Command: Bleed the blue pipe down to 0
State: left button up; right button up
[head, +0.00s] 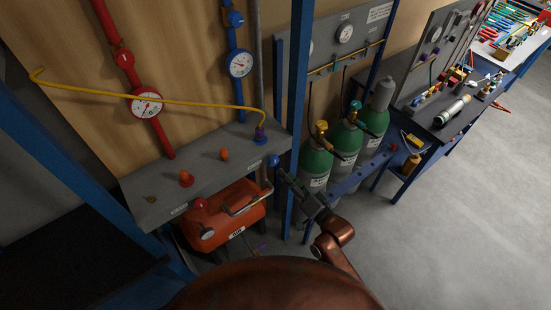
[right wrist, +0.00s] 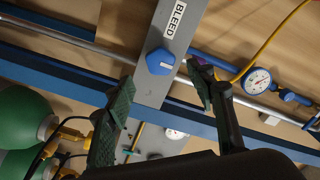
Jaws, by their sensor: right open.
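The blue pipe (head: 239,92) runs down the wooden wall, with a round white gauge (head: 241,64) and a blue valve (head: 235,18) above it. The gauge's reading is too small to tell. A blue bleed knob (head: 273,160) sits on the shelf's front face at its right end. In the right wrist view, the knob (right wrist: 160,62) has a white mark and sits beside the word BLEED. My right gripper (head: 281,173) is open in front of the knob. Its fingers (right wrist: 162,90) are on either side of it, apart from it. My left gripper is not in view.
The grey shelf (head: 215,158) bears orange fittings and a yellow hose (head: 200,105). A red pipe (head: 116,50) with a gauge is left. An orange compressor (head: 225,216) stands below. A blue post (head: 297,90) and green cylinders (head: 315,165) stand close right of my gripper.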

aim_at(275, 163)
jog(key=p+x, duration=0.1)
jog(key=x, duration=0.6)
jog(key=shift+w+a+p, duration=0.1)
jog(key=shift+w+p, duration=0.1)
jog(key=shift+p, duration=0.1)
jog(key=c, duration=1.2)
